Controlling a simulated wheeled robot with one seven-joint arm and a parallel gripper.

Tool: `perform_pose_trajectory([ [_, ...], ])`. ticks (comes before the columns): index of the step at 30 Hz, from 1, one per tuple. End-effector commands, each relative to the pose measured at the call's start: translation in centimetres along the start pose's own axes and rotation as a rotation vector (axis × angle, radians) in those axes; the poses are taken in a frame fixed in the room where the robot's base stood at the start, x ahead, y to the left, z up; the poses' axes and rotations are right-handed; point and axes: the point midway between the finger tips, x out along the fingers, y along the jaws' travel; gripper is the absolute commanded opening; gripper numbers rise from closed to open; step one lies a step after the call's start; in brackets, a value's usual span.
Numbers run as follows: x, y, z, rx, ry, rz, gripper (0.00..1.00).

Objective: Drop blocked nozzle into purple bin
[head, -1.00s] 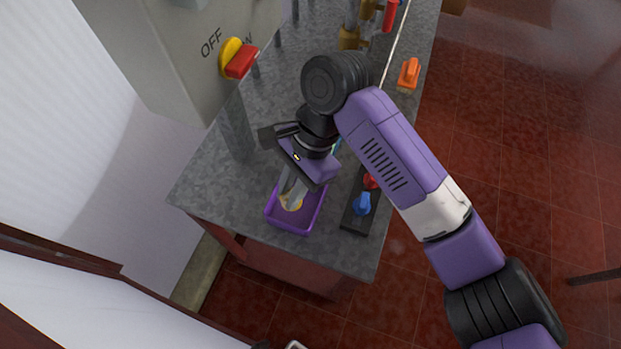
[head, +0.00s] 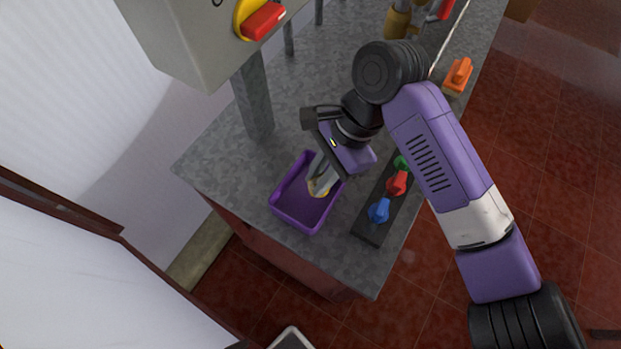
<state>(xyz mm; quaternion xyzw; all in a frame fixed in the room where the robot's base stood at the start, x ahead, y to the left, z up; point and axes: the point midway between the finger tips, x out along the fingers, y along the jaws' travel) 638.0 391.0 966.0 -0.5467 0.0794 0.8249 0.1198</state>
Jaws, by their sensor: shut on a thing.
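The purple bin (head: 283,213) is an open, shallow tray near the near left corner of the grey counter. My gripper (head: 318,180) points down over the bin's right side. Its fingers are shut on a small yellowish piece (head: 319,189), which I take to be the nozzle. Only a little of the nozzle shows between and below the fingertips, so its shape and any blockage cannot be seen. It appears to be over or inside the bin; I cannot tell whether it touches the bin floor.
A black strip with blue (head: 379,210), red (head: 397,183) and green (head: 402,162) knobs lies right of the bin. An orange handle (head: 458,74) is farther back. A grey switch box (head: 190,35) on a post (head: 252,98) stands left of my arm. Bare counter (head: 222,150) lies left of the bin.

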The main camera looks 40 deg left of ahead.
Motion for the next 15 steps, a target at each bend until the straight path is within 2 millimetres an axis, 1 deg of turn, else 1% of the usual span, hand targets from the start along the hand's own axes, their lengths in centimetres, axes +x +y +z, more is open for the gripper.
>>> perform_pose_trajectory([
  [1,0.71,0.00,-0.32,0.000,0.000,0.000,0.00],
  [3,0.92,0.00,-0.40,-0.001,0.000,0.000,0.00],
  [13,0.88,0.00,-0.36,-0.001,0.000,0.000,0.00],
  [14,0.88,0.00,-0.36,-0.001,0.000,0.000,0.22],
  [15,0.88,0.00,-0.36,-0.001,0.000,0.000,0.30],
])
